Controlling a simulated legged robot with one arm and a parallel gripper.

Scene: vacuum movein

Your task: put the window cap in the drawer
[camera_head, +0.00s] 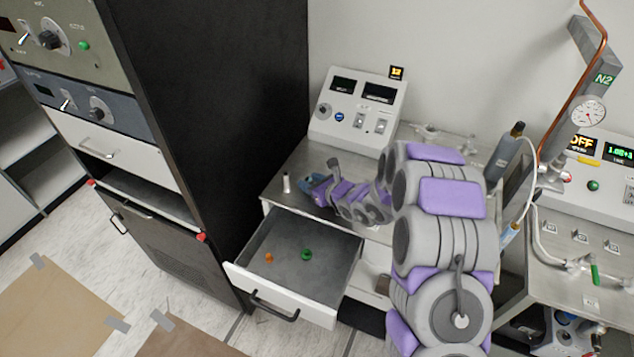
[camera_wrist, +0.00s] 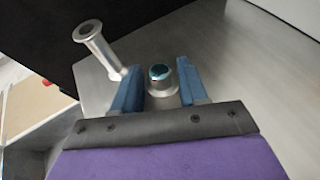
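The window cap (camera_wrist: 160,77), a short metal cylinder with a blue glassy top, sits between the two blue fingers of my gripper (camera_wrist: 158,88) in the wrist view. The fingers are apart, one on each side of it. Its wider base nearly fills the gap, and I cannot tell whether they touch it. In the head view my gripper (camera_head: 314,186) is low over the steel bench, and the cap is hidden there. The drawer (camera_head: 330,250) is pulled out below the bench, holding a small orange part (camera_head: 268,258) and a green part (camera_head: 306,254).
A flanged metal tube (camera_wrist: 97,50) stands just left of my gripper; it also shows in the head view (camera_head: 286,183). A control box (camera_head: 357,110) stands behind on the bench. A tall black cabinet (camera_head: 220,120) rises at left. The drawer has bare floor space.

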